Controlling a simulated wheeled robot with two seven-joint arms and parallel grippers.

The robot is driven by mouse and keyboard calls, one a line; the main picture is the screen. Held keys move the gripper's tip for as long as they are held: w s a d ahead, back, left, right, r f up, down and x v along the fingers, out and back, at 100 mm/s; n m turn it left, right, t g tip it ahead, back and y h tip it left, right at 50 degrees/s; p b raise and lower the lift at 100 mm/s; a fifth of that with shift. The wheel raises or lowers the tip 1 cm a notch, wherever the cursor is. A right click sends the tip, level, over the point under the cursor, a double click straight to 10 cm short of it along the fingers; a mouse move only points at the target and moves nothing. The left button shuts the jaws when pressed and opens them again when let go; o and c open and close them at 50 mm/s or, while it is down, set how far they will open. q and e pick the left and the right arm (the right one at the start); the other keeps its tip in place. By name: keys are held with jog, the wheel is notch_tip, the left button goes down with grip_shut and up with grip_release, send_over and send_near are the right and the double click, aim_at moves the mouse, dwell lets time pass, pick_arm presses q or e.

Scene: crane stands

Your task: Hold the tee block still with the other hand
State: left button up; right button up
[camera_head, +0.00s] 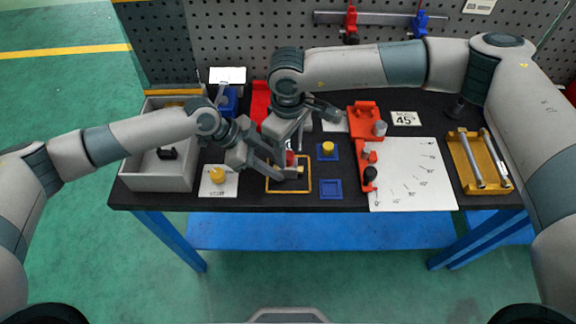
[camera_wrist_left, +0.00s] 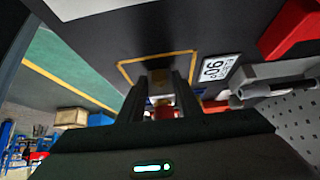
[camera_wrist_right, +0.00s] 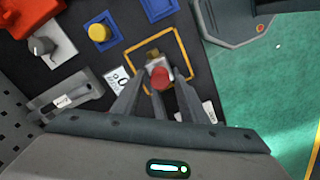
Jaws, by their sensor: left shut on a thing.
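The tee block (camera_head: 291,173) sits inside the yellow square outline (camera_head: 309,186) near the table's front edge. It is small and mostly hidden by my grippers, with a red round top (camera_wrist_right: 159,77) and a brassy part (camera_wrist_right: 152,57) beside it. My left gripper (camera_head: 284,173) reaches in from the left and is shut on the tee block; its fingers flank the block in the left wrist view (camera_wrist_left: 162,88). My right gripper (camera_head: 291,146) comes down from behind. In the right wrist view its fingers (camera_wrist_right: 159,80) stand apart on either side of the red top, with gaps showing.
Right of the outline, a yellow knob sits on a blue square (camera_head: 320,154), with an empty blue square (camera_head: 331,196) in front. A red fixture (camera_head: 367,150) and a white angle sheet (camera_head: 425,175) lie farther right. A grey bin (camera_head: 150,179) stands left; a yellow tool tray (camera_head: 462,160) far right.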

jog(key=shift+m, duration=1.4)
jog(key=m, duration=0.3)
jog(key=shift+m, duration=1.1)
jog(key=shift+m, duration=0.3)
jog(key=m, duration=0.3)
jog(key=shift+m, duration=0.8)
